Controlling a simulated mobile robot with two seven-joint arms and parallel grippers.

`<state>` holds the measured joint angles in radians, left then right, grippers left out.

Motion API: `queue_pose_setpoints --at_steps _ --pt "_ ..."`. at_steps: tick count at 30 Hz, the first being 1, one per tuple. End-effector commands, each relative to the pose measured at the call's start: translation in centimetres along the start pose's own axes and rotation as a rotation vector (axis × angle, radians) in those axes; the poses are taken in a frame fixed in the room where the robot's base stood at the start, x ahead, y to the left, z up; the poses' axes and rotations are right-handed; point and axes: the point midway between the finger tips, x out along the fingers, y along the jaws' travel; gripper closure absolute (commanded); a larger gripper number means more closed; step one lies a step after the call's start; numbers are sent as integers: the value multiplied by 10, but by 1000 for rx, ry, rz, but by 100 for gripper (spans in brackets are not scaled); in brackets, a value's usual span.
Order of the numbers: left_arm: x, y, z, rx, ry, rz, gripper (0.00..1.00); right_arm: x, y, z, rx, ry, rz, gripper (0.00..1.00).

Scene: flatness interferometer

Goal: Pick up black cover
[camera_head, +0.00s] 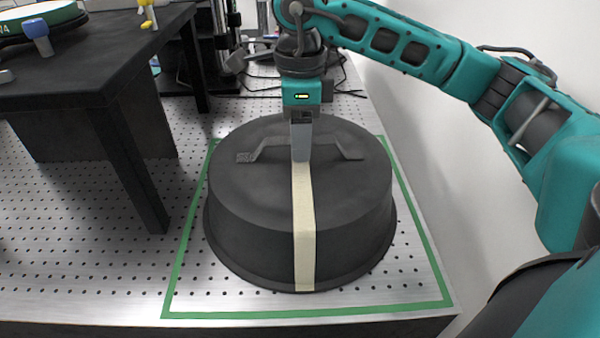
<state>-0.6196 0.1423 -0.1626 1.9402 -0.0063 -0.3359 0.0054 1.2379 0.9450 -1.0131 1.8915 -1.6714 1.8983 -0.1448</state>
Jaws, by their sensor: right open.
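The black cover (245,205) is a wide round lid with a flanged base, a bar handle (345,151) on top and a cream strip (304,235) down its front. It stands on the perforated metal table inside a green taped outline. My right gripper (301,150) points straight down over the middle of the handle, with its fingers at the bar. It is open; whether the fingers touch the bar I cannot tell. The fingers hide the handle's middle. My left gripper is not in view.
The perforated table (100,240) is mostly bare around the green outline (300,314). A black raised bench (90,75) stands at the left with a round green-edged part (45,20) on it. Cables and equipment lie behind the cover. A white wall (440,150) is close at the right.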

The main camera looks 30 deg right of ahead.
Motion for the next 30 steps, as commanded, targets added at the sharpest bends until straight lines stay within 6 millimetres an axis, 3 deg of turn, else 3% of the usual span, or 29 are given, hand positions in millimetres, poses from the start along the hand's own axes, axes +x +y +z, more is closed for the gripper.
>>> queue_pose_setpoints --at_steps 15,30 --pt "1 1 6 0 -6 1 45 4 0 0 0 0 0 45" --pt "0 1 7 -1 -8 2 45 4 0 0 0 0 0 92"
